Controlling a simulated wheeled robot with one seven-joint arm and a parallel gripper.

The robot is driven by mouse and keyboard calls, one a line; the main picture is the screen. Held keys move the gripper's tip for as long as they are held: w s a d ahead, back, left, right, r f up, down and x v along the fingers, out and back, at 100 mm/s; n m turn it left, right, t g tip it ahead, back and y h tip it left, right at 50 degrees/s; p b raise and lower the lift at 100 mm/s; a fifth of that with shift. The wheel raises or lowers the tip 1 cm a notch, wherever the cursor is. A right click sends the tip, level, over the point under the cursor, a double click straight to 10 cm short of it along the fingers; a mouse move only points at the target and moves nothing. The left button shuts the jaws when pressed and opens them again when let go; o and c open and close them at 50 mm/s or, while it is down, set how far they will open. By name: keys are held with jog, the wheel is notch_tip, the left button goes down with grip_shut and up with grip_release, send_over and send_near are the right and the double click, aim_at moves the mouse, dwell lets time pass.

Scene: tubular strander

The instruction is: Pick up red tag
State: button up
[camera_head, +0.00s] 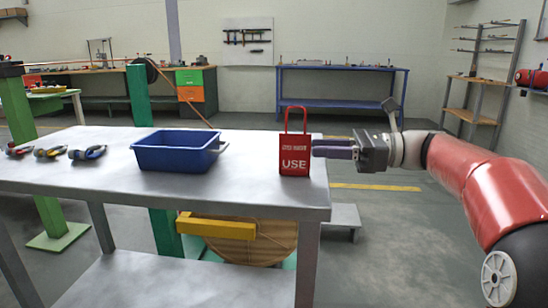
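The red tag (295,156) stands upright near the right end of the grey metal table. It has a looped handle on top and white lettering that includes "USE". My gripper (318,150) comes in from the right at about the height of the tag's upper body. Its fingers point left, and their tips are at or very near the tag's right edge. The fingers are seen side-on and overlap, so the gap between them is hidden. I cannot tell whether they touch the tag.
A blue bin (177,152) stands on the table (235,190) left of the tag. A wooden spool (250,240) sits below and behind the table. The tabletop between bin and tag is clear.

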aim_at(285, 167)
jog(key=shift+w+a+r, duration=0.1)
jog(key=shift+w+a, duration=0.1)
jog(key=shift+a, duration=0.3)
jog(key=a, duration=0.7)
jog(key=shift+w+a, duration=0.1)
jog(key=shift+w, duration=0.15)
grip_shut()
